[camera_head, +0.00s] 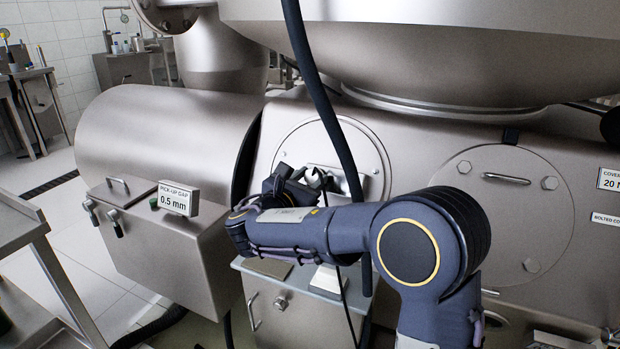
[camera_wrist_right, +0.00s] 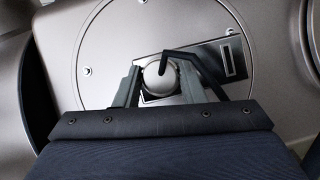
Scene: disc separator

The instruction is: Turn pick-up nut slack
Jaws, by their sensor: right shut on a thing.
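The pick-up nut (camera_wrist_right: 160,78) is a pale round knob on a plate in the middle of a round bolted cover (camera_wrist_right: 110,45) on the separator's side. In the right wrist view, the fingers of my right gripper (camera_wrist_right: 160,84) stand on either side of the nut and are shut on it. In the head view, my right gripper (camera_head: 290,188) reaches the round cover (camera_head: 353,135), and my wrist and a dark hose hide most of the nut. My left gripper is not in view.
A dark hose (camera_head: 325,105) hangs in front of the cover, close to my right gripper. A box with a "PICK-UP GAP 0.5 mm" sign (camera_head: 178,198) stands at left. A steel cabinet (camera_head: 285,312) is below my arm. A second bolted cover (camera_head: 500,215) is at right.

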